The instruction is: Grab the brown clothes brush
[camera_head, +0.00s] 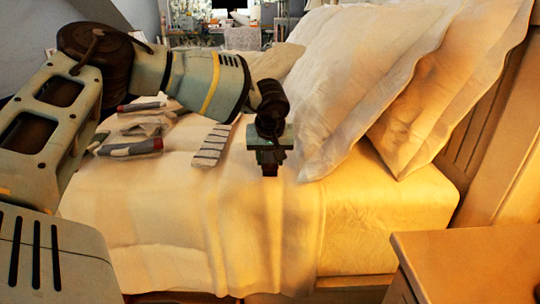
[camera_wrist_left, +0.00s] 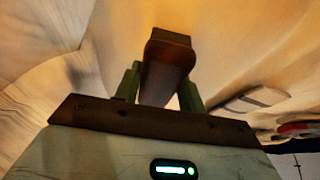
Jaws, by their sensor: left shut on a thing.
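The brown clothes brush (camera_wrist_left: 168,55) sticks up between the two fingers of my left gripper (camera_wrist_left: 162,82) in the left wrist view. The fingers are shut on it, one on each side. In the head view my left gripper (camera_head: 269,158) points down over the near part of the bed. A dark brown bit of the brush (camera_head: 270,171) shows just below the fingers; the rest is hidden by the gripper. I cannot tell whether the brush touches the bed. My right gripper is not in view.
The bed (camera_head: 270,230) has a cream cover. White pillows (camera_head: 360,70) lean right of my gripper. A striped cloth (camera_head: 212,146) and grey-and-red folded laundry (camera_head: 130,148) lie to its left. A wooden nightstand (camera_head: 470,262) stands at the lower right.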

